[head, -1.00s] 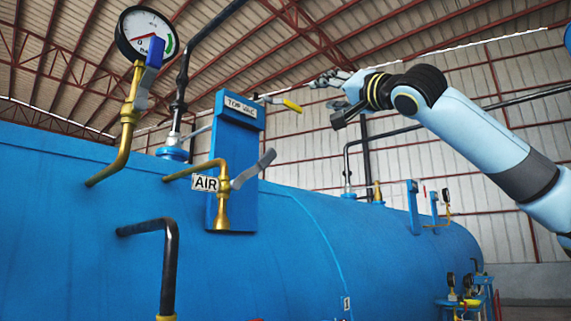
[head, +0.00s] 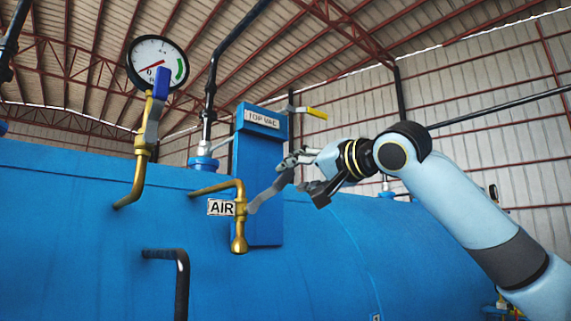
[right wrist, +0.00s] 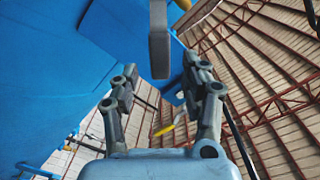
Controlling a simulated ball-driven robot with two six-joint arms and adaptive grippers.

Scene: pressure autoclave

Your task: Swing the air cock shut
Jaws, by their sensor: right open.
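The air cock is a brass valve (head: 240,212) on a bent brass pipe, beside a white "AIR" label (head: 222,207). Its grey lever (head: 268,192) slants up and to the right from the valve body. My right gripper (head: 287,163) is at the upper end of this lever, coming from the right. In the right wrist view, the open gripper (right wrist: 164,76) has its two fingers apart, with the grey lever end (right wrist: 158,45) showing between them and toward their tips. I cannot tell whether they touch it. My left gripper is not in view.
A blue "TOP VAC" post (head: 258,135) stands right behind the lever. A yellow-tipped handle (head: 317,112) sticks out above my gripper. A pressure gauge (head: 157,63) with a blue-tipped lever stands left. A black bent pipe (head: 182,280) rises in front of the blue vessel (head: 70,230).

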